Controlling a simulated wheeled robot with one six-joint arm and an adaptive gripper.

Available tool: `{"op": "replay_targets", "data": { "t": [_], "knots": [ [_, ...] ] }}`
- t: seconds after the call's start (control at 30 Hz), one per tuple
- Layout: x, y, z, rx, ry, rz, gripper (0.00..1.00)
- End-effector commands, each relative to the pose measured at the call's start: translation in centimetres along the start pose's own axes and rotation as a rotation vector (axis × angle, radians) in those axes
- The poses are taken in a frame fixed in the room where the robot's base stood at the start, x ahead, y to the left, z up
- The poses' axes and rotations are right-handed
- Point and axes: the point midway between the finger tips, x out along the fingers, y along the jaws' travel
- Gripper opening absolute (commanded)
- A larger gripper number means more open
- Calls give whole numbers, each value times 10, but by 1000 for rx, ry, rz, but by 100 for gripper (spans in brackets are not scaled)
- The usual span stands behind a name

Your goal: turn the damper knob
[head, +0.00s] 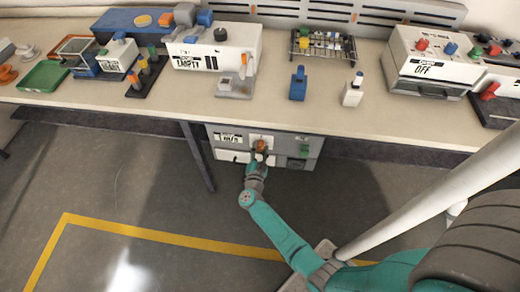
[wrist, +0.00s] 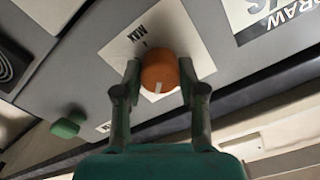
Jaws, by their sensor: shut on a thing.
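The damper knob (wrist: 160,74) is orange and round with a white pointer line, set on a grey panel against a white label. In the wrist view, the two fingers of my gripper (wrist: 160,88) stand on either side of the knob and are shut on it. The pointer line shows on the knob's near side. In the head view, the orange knob (head: 261,145) sits on the front of the grey box under the bench, and my gripper (head: 259,153) reaches it from below, partly hiding the panel.
The grey box (head: 228,137) has a green knob (head: 304,151) to the right of the orange one, also seen in the wrist view (wrist: 66,126). A bench (head: 150,109) with several devices overhangs it. A bench leg (head: 198,158) stands to its left.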

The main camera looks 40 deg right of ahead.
Motion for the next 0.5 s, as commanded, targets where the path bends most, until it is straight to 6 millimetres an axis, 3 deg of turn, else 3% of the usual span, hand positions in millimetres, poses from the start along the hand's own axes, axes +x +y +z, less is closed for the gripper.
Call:
{"op": "replay_targets", "data": {
  "t": [0.5],
  "knots": [
    [0, 0, 0, 488, 1, 0, 6]
  ]
}}
